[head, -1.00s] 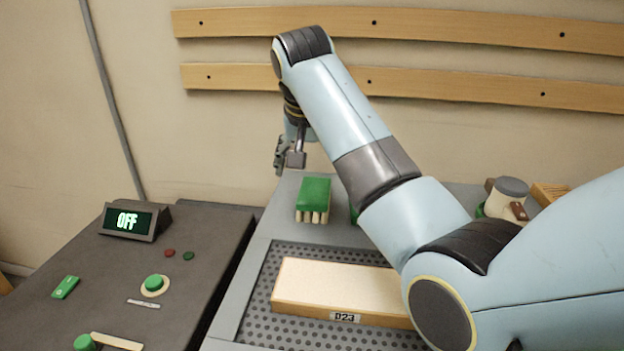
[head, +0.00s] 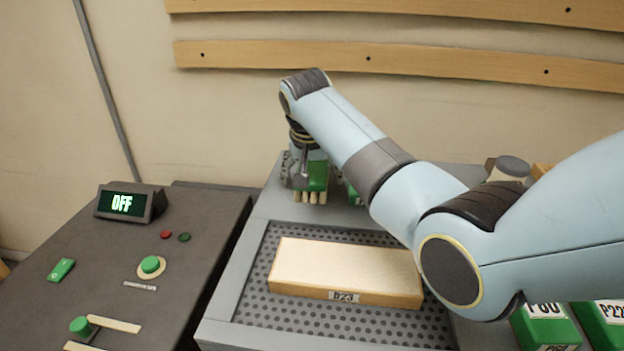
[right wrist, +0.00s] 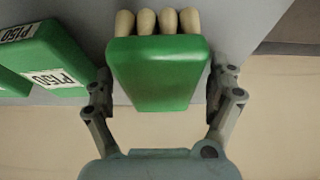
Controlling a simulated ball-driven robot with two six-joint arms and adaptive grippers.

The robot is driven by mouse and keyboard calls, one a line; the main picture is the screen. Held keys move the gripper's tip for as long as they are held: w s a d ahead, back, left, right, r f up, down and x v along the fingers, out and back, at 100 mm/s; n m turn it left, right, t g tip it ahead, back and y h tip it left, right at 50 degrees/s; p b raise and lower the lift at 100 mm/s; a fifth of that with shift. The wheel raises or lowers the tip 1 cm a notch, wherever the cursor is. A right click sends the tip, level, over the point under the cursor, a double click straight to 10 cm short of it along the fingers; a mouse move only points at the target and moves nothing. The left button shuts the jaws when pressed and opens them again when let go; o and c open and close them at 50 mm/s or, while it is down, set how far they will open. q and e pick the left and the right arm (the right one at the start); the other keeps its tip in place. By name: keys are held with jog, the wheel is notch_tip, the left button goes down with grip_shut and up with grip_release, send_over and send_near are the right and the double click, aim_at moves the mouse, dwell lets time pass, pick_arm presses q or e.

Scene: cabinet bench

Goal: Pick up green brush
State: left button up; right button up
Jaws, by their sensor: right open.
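The green brush (head: 318,178) has a green block top and pale bristle tufts. It sits on the grey bench behind the perforated tray, partly hidden by my right gripper in the head view. My right gripper (head: 304,180) is lowered over it from above. In the right wrist view the brush (right wrist: 158,75) lies between the two open fingers of the gripper (right wrist: 166,88), with a finger on each side and small gaps showing. My left gripper is not in view.
A pale block marked D23 (head: 345,270) lies on the perforated tray (head: 275,305). Green blocks labelled P150 (right wrist: 45,55) stand beside the brush. A dark control panel (head: 100,270) with an OFF display (head: 125,203) is at left. More green labelled blocks (head: 545,325) are at lower right.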

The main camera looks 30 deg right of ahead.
jog(key=shift+f, duration=0.2)
dwell(0.7)
jog(key=c, duration=1.3)
